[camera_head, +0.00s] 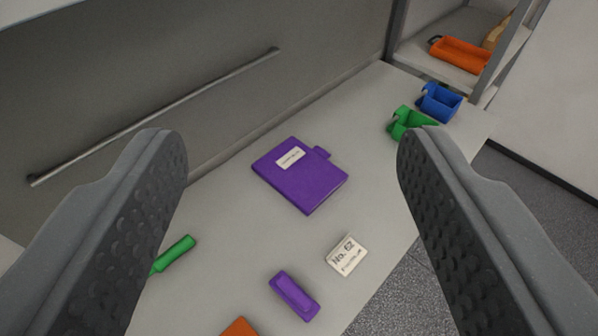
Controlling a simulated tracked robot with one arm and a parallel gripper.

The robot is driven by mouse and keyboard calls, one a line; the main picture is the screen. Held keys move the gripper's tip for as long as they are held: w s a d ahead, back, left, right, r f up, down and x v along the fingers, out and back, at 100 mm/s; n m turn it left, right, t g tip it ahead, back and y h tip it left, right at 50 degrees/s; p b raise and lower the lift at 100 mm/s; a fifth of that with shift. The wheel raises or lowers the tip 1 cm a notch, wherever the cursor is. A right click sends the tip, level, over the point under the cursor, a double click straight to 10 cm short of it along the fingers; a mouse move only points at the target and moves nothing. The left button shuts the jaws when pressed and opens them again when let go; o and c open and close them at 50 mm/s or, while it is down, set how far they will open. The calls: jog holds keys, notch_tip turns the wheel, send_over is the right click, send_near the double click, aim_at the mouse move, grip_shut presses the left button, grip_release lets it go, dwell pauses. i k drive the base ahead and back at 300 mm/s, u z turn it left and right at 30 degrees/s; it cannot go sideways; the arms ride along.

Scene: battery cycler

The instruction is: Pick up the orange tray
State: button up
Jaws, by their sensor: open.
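An orange tray (460,54) with a dark handle at its left end lies on a shelf at the upper right. My gripper (284,160) is open and empty, with its two dark, dimpled fingers wide apart in the foreground. The gripper is apart from the tray, which appears small and far off beyond the right finger. Part of another orange thing (240,328) shows at the bottom edge; most of it is out of view, so I cannot tell what it is.
The grey worktop holds a purple labelled case (300,176), a purple block (293,296), a white "No. 62" card (346,256), a green stick (175,254), and green (408,122) and blue (439,102) bins. A shelf post (504,50) stands beside the tray. A panel with a rail (160,115) backs the worktop.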

aim_at(466, 57)
jog(key=z, duration=0.05)
jog(key=k, duration=0.35)
jog(key=z, duration=1.15)
jog(key=i, duration=1.2)
jog(key=z, duration=0.85)
jog(key=i, duration=2.6)
jog(key=u, duration=1)
jog(key=i, duration=1.25)
jog(key=u, duration=0.85)
